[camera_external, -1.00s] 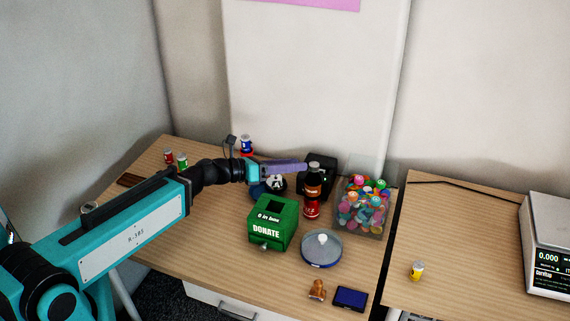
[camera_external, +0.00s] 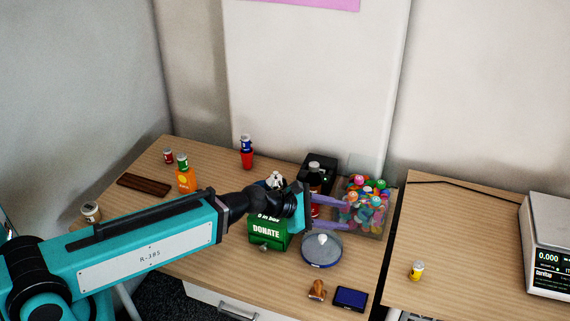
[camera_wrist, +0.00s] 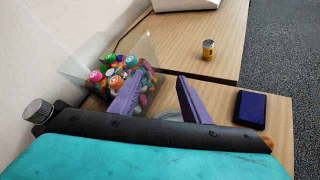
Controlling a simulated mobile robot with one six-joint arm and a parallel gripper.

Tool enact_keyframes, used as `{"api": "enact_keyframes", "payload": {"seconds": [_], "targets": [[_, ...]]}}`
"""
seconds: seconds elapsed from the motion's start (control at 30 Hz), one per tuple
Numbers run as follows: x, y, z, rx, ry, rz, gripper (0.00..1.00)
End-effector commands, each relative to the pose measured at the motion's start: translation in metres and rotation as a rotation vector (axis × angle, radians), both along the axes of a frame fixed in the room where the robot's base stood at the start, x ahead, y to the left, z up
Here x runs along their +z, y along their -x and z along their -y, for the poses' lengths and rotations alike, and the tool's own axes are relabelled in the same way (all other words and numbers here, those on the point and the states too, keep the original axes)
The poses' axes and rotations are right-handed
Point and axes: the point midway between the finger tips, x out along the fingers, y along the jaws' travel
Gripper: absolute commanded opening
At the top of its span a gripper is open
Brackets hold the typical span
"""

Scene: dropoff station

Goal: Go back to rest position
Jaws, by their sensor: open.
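My gripper (camera_external: 330,212) has purple fingers spread apart with nothing between them. The wrist view shows the two purple fingers (camera_wrist: 155,98) apart, with the clear bin (camera_wrist: 150,50) beyond the left finger.
A round blue-grey dish with a lid (camera_external: 322,251) stands below the gripper. A brown figurine (camera_external: 317,290) and a dark blue box (camera_external: 350,299) lie near the front edge. A yellow can (camera_external: 416,270) and a scale (camera_external: 550,245) are on the right table.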

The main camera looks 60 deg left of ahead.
Motion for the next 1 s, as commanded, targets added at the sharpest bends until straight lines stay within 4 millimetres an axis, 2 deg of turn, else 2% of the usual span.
{"api": "enact_keyframes", "payload": {"seconds": [0.03, 0.2, 0.6, 0.87, 1.0], "targets": [[-0.005, -0.004, 0.015, -0.038, -0.066, 0.009, 0.42], [-0.012, -0.013, 0.058, -0.158, -0.311, 0.053, 0.42], [-0.015, -0.026, 0.166, -0.437, -0.883, 0.217, 0.42], [-0.014, -0.023, 0.244, -0.607, -1.253, 0.366, 0.42], [-0.021, -0.016, 0.285, -0.703, -1.445, 0.444, 0.42]]}}
